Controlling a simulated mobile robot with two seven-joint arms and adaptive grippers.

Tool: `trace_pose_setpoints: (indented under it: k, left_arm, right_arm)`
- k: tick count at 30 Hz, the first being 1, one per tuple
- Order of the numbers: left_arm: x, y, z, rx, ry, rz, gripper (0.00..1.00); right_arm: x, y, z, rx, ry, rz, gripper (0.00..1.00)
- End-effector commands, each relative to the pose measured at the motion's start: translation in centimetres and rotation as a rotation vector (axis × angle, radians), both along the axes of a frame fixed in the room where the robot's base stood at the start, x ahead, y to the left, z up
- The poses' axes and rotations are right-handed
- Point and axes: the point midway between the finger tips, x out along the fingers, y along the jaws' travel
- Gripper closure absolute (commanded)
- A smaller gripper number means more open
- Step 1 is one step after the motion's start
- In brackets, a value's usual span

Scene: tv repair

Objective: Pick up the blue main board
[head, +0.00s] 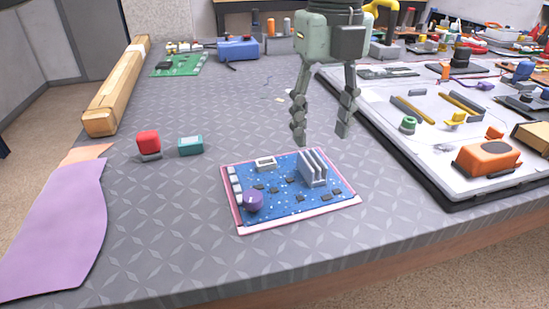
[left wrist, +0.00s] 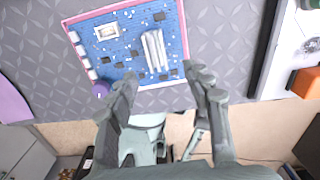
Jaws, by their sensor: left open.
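The blue main board (head: 283,205) lies flat on the grey table near its front edge. It has a pink rim, a grey finned heat sink, a purple round part and a white connector. My left gripper (head: 321,139) is open and empty, pointing down above the board's far right part. In the left wrist view the board (left wrist: 128,68) lies beyond the fingertips, and my left gripper (left wrist: 162,78) shows its two fingers apart, not touching the board. My right gripper is in neither view.
A red-topped part (head: 148,143) and a teal block (head: 190,146) lie left of the board. A purple sheet (head: 60,225) and a long cardboard box (head: 118,88) are at the left. An open TV panel (head: 415,165) with loose parts fills the right. Bare table surrounds the board.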

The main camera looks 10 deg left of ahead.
Motion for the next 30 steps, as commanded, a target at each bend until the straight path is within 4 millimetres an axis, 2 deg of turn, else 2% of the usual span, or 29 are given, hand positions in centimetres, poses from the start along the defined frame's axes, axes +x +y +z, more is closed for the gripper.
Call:
trace_pose_setpoints:
  k: [5, 14, 21, 30]
  left_arm:
    - [0.0, 0.0, -0.7, 0.002, 0.001, -0.001, 0.50]
    - [0.3, 0.4, -4.1, 0.001, 0.002, 0.000, 0.50]
    - [0.6, 0.6, -7.4, 0.000, 0.001, 0.000, 0.50]
    - [0.6, 0.6, -7.8, 0.000, 0.000, 0.000, 0.51]
  right_arm:
    - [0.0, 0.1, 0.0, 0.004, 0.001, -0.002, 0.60]
    - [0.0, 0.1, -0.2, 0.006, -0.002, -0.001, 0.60]
    - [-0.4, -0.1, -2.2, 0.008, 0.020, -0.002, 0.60]
    - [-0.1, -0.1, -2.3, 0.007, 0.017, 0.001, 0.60]
